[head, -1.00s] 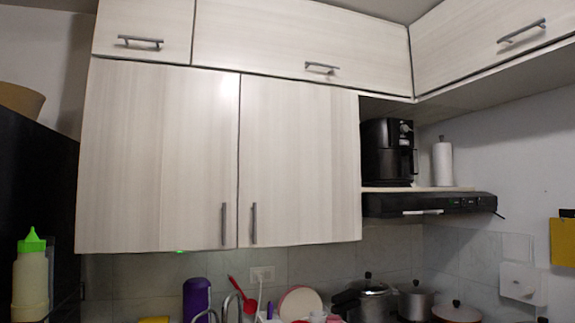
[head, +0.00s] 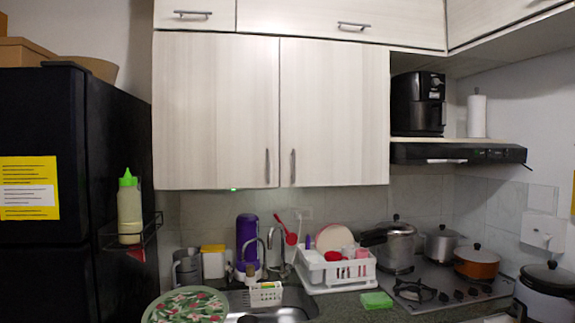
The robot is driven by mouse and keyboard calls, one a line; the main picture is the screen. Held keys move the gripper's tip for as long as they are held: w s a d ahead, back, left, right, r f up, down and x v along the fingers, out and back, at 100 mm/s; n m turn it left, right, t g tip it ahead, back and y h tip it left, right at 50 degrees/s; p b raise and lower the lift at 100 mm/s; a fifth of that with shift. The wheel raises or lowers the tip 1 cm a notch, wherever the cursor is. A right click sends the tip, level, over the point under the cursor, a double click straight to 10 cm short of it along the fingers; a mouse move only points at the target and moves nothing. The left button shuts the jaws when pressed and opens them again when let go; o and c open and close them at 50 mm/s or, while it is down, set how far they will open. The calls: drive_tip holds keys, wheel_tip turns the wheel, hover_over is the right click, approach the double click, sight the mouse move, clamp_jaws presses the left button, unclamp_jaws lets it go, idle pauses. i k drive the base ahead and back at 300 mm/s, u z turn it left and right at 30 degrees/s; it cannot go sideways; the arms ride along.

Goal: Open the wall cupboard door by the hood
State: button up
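The wall cupboard door by the hood (head: 335,112) is the right one of two pale wood-grain doors, and it is shut. Its vertical grey bar handle (head: 293,167) sits low near its left edge. The left door (head: 216,110) is also shut, with its own handle (head: 267,167) low near its right edge. The black hood (head: 457,153) is to the right of the cupboard, under a shelf. My gripper is not in view.
A black fridge (head: 70,130) stands at the left with a side rack holding a green-capped bottle (head: 130,207). Below the cupboard are a sink, a white dish rack (head: 338,273), pots and a hob (head: 445,292). The space directly before the doors looks clear.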

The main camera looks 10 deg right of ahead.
sight(334, 105)
drive_tip(key=z, duration=0.4)
drive_tip(key=i, duration=1.2)
drive_tip(key=u, duration=0.4)
